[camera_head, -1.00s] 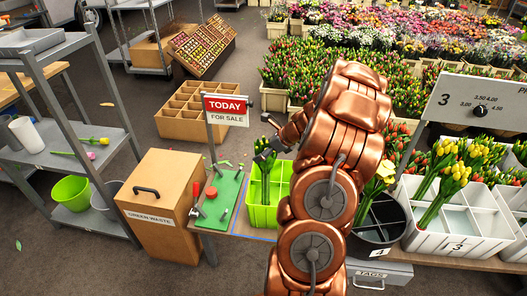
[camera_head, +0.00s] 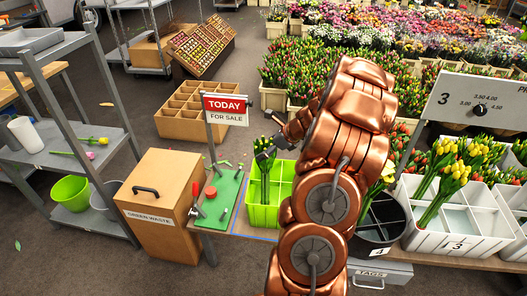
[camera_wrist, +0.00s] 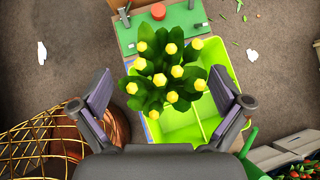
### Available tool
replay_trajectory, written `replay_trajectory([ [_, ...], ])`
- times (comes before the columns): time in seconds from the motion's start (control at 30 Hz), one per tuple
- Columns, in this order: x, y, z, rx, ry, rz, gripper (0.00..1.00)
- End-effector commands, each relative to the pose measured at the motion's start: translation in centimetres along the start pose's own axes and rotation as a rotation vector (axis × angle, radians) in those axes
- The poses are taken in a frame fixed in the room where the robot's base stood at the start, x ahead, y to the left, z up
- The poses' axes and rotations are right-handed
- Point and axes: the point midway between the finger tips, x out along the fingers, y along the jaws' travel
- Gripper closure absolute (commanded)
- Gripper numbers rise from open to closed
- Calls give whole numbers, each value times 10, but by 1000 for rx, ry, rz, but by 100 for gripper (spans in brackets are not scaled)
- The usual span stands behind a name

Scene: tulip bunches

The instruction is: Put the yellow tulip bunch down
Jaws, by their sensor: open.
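The yellow tulip bunch (camera_wrist: 165,80) stands in the lime green crate (camera_wrist: 225,65), in its left part; yellow heads and dark green leaves show in the wrist view. In the head view its leaves and stems (camera_head: 265,180) show inside the crate (camera_head: 264,218), with the heads largely hidden by my gripper. My gripper (camera_wrist: 160,88) is open, one finger on each side of the bunch, with gaps between the fingers and the flowers. It also shows above the crate in the head view (camera_head: 268,150).
A green board (camera_head: 219,200) and a TODAY sign (camera_head: 226,109) stand left of the crate. A black bucket (camera_head: 379,232) and a white bin (camera_head: 461,240) of yellow tulips stand to the right. A wire basket (camera_wrist: 45,150) is at lower left in the wrist view.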

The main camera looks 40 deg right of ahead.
Motion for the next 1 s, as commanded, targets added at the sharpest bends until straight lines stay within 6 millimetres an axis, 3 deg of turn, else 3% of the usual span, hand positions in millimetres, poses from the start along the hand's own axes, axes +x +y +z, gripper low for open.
replay_trajectory([
  [0.3,-61,-2,-1,-1,2,-7,0],
  [0.5,-88,-1,-1,1,1,-4,0],
  [0.83,-98,2,2,-10,4,3,0],
  [0.93,-92,19,14,-78,15,34,0],
  [1.0,-86,43,31,-176,31,76,0],
])
